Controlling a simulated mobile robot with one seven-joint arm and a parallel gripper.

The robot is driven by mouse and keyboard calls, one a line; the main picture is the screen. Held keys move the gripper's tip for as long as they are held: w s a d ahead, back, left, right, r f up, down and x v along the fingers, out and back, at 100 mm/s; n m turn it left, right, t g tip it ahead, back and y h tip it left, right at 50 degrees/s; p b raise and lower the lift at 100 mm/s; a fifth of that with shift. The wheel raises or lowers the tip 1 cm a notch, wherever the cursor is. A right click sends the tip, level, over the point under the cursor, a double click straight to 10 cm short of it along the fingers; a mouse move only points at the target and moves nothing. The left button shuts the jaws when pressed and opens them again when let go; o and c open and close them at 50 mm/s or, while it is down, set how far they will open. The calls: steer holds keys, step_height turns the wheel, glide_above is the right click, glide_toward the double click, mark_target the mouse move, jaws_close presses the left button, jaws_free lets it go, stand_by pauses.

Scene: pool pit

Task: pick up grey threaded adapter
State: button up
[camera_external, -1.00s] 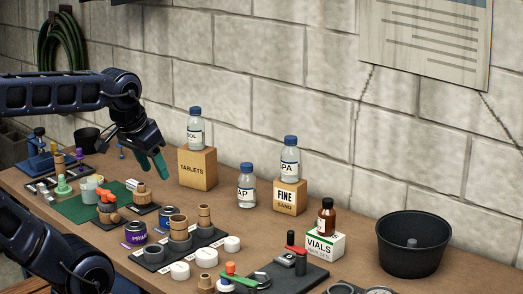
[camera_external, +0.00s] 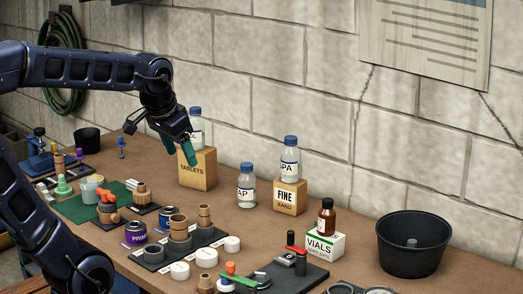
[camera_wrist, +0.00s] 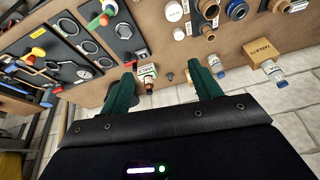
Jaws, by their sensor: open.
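My gripper (camera_external: 165,143) is high above the back of the bench, left of the front of the tablets box, with its teal fingers apart and nothing between them. In the wrist view my gripper (camera_wrist: 162,72) is also open and empty. A dark tray (camera_external: 218,236) on the bench holds dark grey ring-shaped fittings, one (camera_external: 180,246) under a brown piece and another (camera_external: 154,253) at its left. I cannot tell which is the grey threaded adapter. The fittings show small at the top of the wrist view (camera_wrist: 208,31), well away from the fingers.
The tablets box (camera_external: 197,172) with a bottle on it stands close behind my gripper. White caps (camera_external: 206,257) lie by the tray.

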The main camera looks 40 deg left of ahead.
steer(key=w+d+f+m+g+h, duration=0.1)
steer(key=w+f+m, duration=0.35)
steer(key=w, duration=1.35)
steer(key=w+d+f+m+h, duration=0.1)
steer(key=w+f, duration=0.7)
steer(key=w, duration=0.9)
steer(key=shift+m+h, duration=0.5)
steer(key=shift+m, duration=0.05)
steer(key=w+f, duration=0.4)
steer(key=f, duration=0.3)
steer(key=w+d+f, duration=0.1)
steer(key=w+f, duration=0.4)
steer(key=f, duration=0.2)
steer(key=w+d+f, duration=0.1)
steer(key=w+f, duration=0.4)
steer(key=f, duration=0.3)
steer(key=shift+d, duration=0.15)
steer(key=c, duration=1.1)
